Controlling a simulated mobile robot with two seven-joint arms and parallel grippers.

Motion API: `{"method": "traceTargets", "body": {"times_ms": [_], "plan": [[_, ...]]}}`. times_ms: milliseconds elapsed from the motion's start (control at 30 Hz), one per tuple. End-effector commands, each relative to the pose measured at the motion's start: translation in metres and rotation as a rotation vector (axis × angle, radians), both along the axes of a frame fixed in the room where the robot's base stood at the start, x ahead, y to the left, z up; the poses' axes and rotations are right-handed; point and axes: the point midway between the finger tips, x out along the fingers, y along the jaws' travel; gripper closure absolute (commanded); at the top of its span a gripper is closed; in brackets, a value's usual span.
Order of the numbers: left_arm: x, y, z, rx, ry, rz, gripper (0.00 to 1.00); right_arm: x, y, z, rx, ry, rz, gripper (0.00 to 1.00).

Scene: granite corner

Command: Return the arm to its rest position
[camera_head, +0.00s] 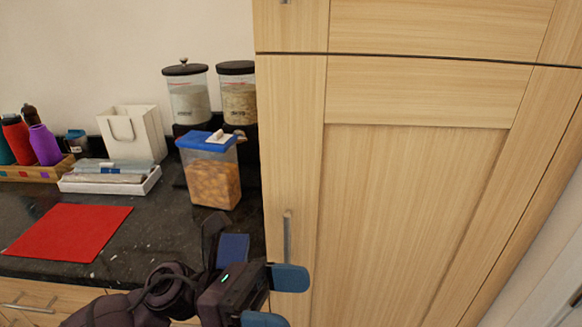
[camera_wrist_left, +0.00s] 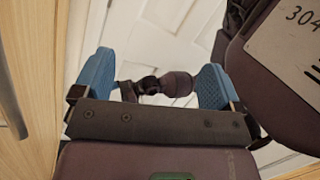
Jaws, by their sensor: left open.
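My left arm comes in from the lower left in the head view. Its gripper (camera_head: 278,298) has blue fingertips and is held in front of the tall wooden cabinet, near the cabinet's vertical handle (camera_head: 287,238). In the left wrist view the gripper (camera_wrist_left: 158,84) is open, with its two blue fingers wide apart and nothing between them. Part of my own arm shows beyond the gap, against a white panelled door (camera_wrist_left: 150,35). My right gripper is not identifiable in either view.
The tall cabinet (camera_head: 415,190) fills the right side. On the dark counter (camera_head: 150,235) stand a blue-lidded container (camera_head: 212,180), two jars (camera_head: 188,100), a white bag (camera_head: 130,135), a white tray (camera_head: 110,182) and several bottles (camera_head: 44,145). A red mat (camera_head: 68,232) lies flat at the left.

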Motion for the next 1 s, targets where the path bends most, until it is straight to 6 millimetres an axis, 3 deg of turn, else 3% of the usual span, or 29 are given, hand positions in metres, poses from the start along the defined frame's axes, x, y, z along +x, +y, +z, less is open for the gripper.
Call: {"method": "traceTargets", "body": {"times_ms": [267, 367, 533, 733, 900, 1000], "plan": [[0.052, 0.045, -0.025, -0.296, 0.724, 0.279, 0.09, 0.0, 0.0, 0.0, 0.001, 0.0, -0.001, 0.0], [0.068, 0.07, -0.049, -0.416, 0.984, 0.369, 0.09, 0.0, 0.001, 0.0, 0.003, -0.001, -0.002, 0.0], [0.081, 0.125, -0.111, -0.664, 1.447, 0.52, 0.09, 0.001, 0.003, 0.0, 0.008, -0.003, -0.006, 0.0], [0.057, 0.191, -0.207, -1.022, 1.96, 0.679, 0.09, 0.002, 0.004, 0.001, 0.01, -0.004, -0.008, 0.0], [0.007, 0.234, -0.281, -1.349, 2.299, 0.778, 0.09, 0.002, 0.003, 0.001, 0.01, -0.004, -0.006, 0.0], [-0.023, 0.25, -0.311, -1.515, 2.431, 0.816, 0.09, 0.002, 0.003, 0.001, 0.008, -0.004, -0.005, 0.0]]}}
